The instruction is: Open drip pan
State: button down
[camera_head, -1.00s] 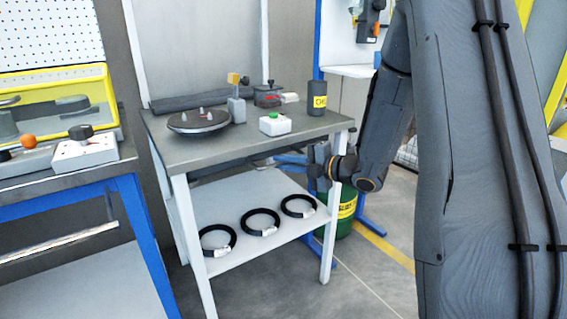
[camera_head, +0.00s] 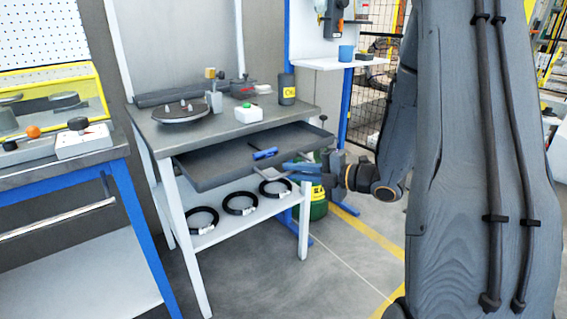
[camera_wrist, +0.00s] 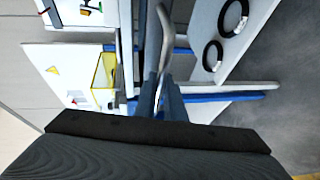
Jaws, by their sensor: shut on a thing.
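The drip pan (camera_head: 215,166) is a shallow dark grey tray, pulled out from under the dark top of the white-legged workbench (camera_head: 172,137). A blue-handled tool (camera_head: 265,153) lies in it. My gripper (camera_head: 293,168) is at the pan's front, near its right end, shut on the pan's grey handle (camera_head: 268,178). In the wrist view my gripper's fingers (camera_wrist: 168,98) point at the curved metal handle (camera_wrist: 164,40). The exact contact is hard to make out. The rear of the pan is hidden under the top.
A turntable (camera_head: 180,112), a white box with a green button (camera_head: 248,113) and a dark can (camera_head: 287,90) stand on the bench. Several black coils (camera_head: 240,204) lie on the lower shelf. A green drum (camera_head: 318,207) stands behind the right leg. Floor in front is clear.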

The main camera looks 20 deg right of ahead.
jog(key=shift+s+d, duration=0.2)
jog(key=shift+s, duration=0.5)
jog(key=shift+s+d, duration=0.15)
jog(key=shift+s, duration=0.55)
jog(key=c, duration=1.8)
grip_release()
jog(key=shift+c, duration=0.2)
jog(key=v, duration=0.7)
jog(key=shift+s+d+p, duration=0.25)
jog(key=shift+d+p, duration=0.05)
jog(key=shift+p, duration=0.1)
